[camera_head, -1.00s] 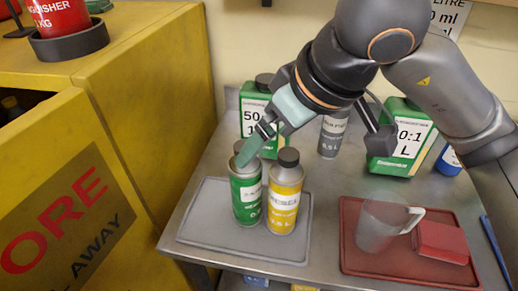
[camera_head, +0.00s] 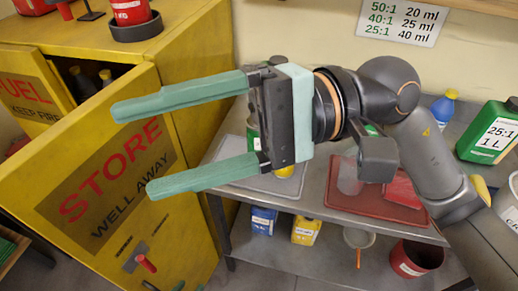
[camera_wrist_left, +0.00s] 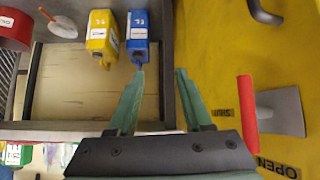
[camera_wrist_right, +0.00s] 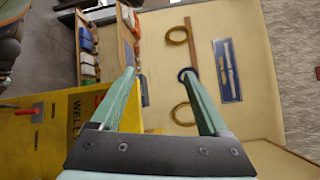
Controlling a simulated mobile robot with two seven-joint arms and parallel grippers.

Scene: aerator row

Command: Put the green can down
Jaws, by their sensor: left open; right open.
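The green can (camera_head: 253,130) shows only as a green sliver behind my right gripper in the head view, over the grey tray (camera_head: 233,128). Most of it is hidden, and I cannot fully tell it from the green jug behind. The yellow can (camera_head: 285,172) shows only low down under the gripper. My right gripper (camera_head: 132,148) is wide open and empty, apart from the cans, its fingers pointing left before the yellow cabinet. It is also empty in its wrist view (camera_wrist_right: 158,72).
A red tray (camera_head: 335,203) carries a clear jug (camera_head: 350,176) and a red box (camera_head: 402,190). The yellow cabinet door (camera_head: 190,225) stands left of the metal table. Blue (camera_head: 263,221) and yellow (camera_head: 306,231) bottles sit on the lower shelf. A green jug (camera_head: 490,130) stands right.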

